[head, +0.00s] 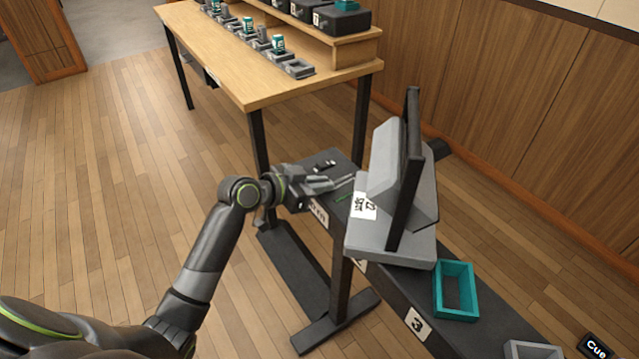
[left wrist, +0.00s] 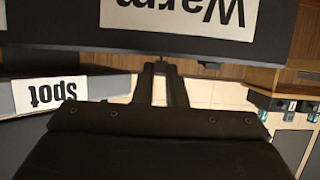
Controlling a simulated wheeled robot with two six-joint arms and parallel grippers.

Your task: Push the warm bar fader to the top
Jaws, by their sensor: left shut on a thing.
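The warm bar fader is on a dark panel (head: 395,290) that carries white labels. In the left wrist view the label "Warm" (left wrist: 180,12) shows upside down on the panel's front edge. My left gripper (head: 335,183) is low over the far end of this panel, beside a grey wedge-shaped stand. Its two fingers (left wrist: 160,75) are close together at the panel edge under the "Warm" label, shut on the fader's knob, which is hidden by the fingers. My right gripper is not in view.
The grey stand (head: 390,245) with an upright black screen is right beside my gripper. A black knob (head: 325,165) lies just beyond. A "Spot" label (left wrist: 45,95) shows at left.

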